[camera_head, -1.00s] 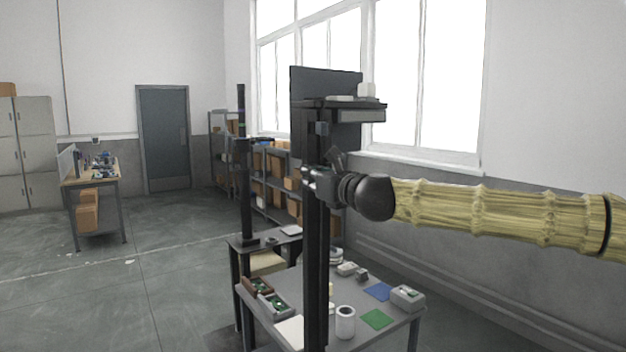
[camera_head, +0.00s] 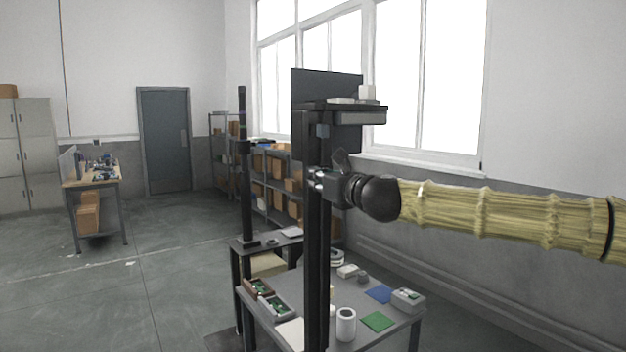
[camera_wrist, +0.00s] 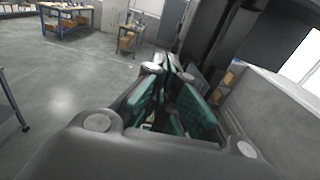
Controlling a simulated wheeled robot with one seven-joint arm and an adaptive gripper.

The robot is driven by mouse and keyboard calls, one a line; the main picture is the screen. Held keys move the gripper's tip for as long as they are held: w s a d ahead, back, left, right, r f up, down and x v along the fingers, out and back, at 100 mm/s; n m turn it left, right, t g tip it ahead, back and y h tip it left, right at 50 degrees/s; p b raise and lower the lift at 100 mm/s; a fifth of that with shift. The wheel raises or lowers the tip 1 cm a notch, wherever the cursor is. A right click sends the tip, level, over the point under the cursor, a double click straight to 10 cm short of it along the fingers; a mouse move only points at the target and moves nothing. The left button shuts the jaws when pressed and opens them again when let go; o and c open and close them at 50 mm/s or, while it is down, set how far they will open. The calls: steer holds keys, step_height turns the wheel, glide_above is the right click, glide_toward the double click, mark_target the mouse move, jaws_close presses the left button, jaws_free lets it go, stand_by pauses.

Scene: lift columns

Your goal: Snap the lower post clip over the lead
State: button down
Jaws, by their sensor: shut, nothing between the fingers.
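My gripper (camera_head: 318,184) is at the dark upright post (camera_head: 316,250) of the near lift column, below its monitor shelf. In the wrist view the gripper (camera_wrist: 168,70) shows its green-padded fingers close together with nothing seen between them. The dark post (camera_wrist: 215,35) rises just beyond and beside the fingers. I cannot tell whether the fingers touch it. I cannot make out the lower post clip or the lead in either view; they may be hidden or too small to see.
A grey table (camera_head: 345,300) stands below with a white mug (camera_head: 346,323), green mat (camera_head: 377,321), blue mat (camera_head: 380,294) and small boxes. A monitor (camera_head: 325,90) and shelf (camera_head: 350,105) overhang my gripper. A second column (camera_head: 243,190) stands behind. Open floor lies to the left.

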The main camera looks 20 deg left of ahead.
steer(key=shift+w+d, duration=0.7)
steer(key=shift+w, duration=0.2)
steer(key=shift+w+d, duration=0.65)
steer(key=shift+w, duration=0.2)
steer(key=shift+s+d, duration=0.1)
steer(key=shift+d, duration=0.05)
steer(key=b+v, duration=0.1)
steer(key=v, duration=0.3)
steer(key=shift+s, duration=0.15)
stand_by(0.3)
steer(key=shift+d, duration=0.1)
steer(key=shift+w+d, duration=0.65)
steer(key=shift+w, duration=0.3)
steer(key=shift+x, duration=1.2)
stand_by(0.3)
